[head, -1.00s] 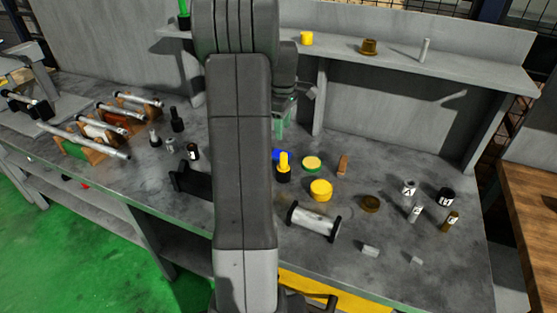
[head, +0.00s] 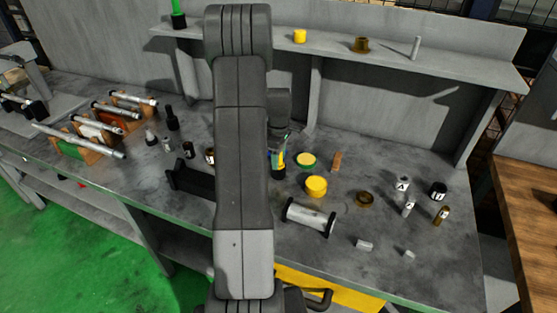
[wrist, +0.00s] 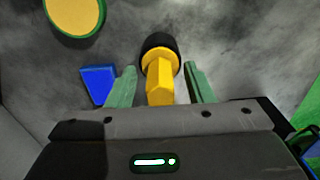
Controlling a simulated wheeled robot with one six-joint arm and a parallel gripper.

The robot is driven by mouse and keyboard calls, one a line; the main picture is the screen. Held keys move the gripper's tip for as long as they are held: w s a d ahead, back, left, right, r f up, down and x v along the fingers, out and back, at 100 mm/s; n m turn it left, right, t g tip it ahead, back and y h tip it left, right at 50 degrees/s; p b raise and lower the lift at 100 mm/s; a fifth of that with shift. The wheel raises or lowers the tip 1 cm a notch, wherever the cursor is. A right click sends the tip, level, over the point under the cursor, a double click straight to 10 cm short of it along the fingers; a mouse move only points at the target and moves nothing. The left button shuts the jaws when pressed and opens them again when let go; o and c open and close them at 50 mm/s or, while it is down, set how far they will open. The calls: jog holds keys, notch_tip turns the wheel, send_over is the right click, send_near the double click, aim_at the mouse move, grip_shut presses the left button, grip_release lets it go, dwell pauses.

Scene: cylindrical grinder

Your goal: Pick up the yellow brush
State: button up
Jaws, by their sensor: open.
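The yellow brush (wrist: 160,88), with a yellow handle and a round black end, stands on the grey bench. In the wrist view, my gripper (wrist: 160,78) is open, with one green finger on each side of the yellow handle and gaps between. The black end lies beyond the fingertips. In the head view, the brush (head: 279,158) is just right of my arm and partly covered by my gripper (head: 280,143).
A blue block (wrist: 98,85) lies close to the left finger. Several small bottles stand at right. A shelf (head: 400,55) runs along the back.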

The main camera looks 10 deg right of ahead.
jog(key=shift+f, duration=0.15)
jog(key=shift+c, duration=0.2)
grip_shut()
